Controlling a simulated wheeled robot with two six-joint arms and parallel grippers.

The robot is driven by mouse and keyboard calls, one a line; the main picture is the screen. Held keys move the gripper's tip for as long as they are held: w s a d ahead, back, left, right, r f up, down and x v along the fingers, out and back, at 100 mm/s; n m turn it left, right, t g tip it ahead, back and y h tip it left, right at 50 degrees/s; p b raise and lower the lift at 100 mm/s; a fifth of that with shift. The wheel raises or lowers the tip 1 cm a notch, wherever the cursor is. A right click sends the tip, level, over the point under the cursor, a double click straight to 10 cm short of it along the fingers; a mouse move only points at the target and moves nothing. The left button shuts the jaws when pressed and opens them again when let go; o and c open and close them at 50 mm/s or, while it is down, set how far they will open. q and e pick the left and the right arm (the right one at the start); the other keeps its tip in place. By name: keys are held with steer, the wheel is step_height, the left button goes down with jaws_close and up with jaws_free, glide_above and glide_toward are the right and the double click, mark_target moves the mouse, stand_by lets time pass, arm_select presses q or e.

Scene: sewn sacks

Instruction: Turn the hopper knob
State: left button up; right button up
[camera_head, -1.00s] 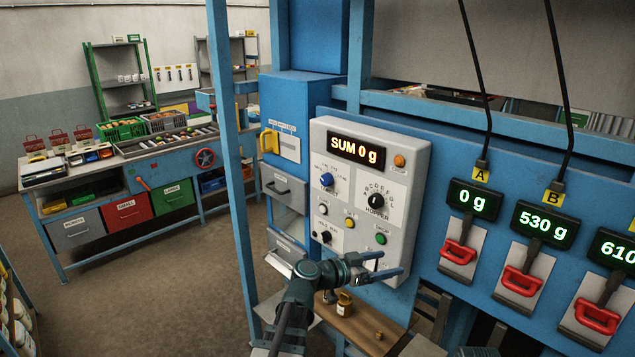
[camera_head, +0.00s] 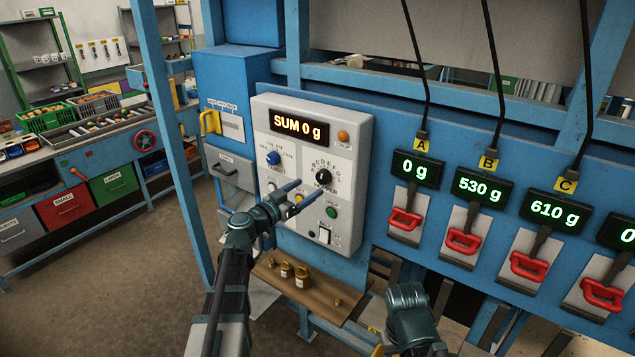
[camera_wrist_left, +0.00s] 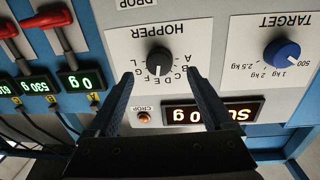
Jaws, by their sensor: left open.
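The hopper knob (camera_head: 323,177) is a round black knob on the grey control panel (camera_head: 350,240), with an arc of letters around it. In the left wrist view the picture is upside down and the hopper knob (camera_wrist_left: 159,60) lies just beyond the fingertips, midway between them. Its pointer is on the lettered side; I cannot tell the exact letter. My left gripper (camera_head: 307,192) is open, its two blue fingers pointing at the panel just below and left of the knob in the head view. The left gripper (camera_wrist_left: 162,80) holds nothing. Part of my right arm shows low down; its jaws do not.
Red-handled scale units (camera_head: 405,220) stand to the right. A wooden shelf (camera_head: 320,298) with small brass weights lies below.

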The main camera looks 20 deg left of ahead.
mark_target(321, 180)
arm_select(q)
steer(key=x, duration=0.6)
jaws_close()
stand_by(0.4)
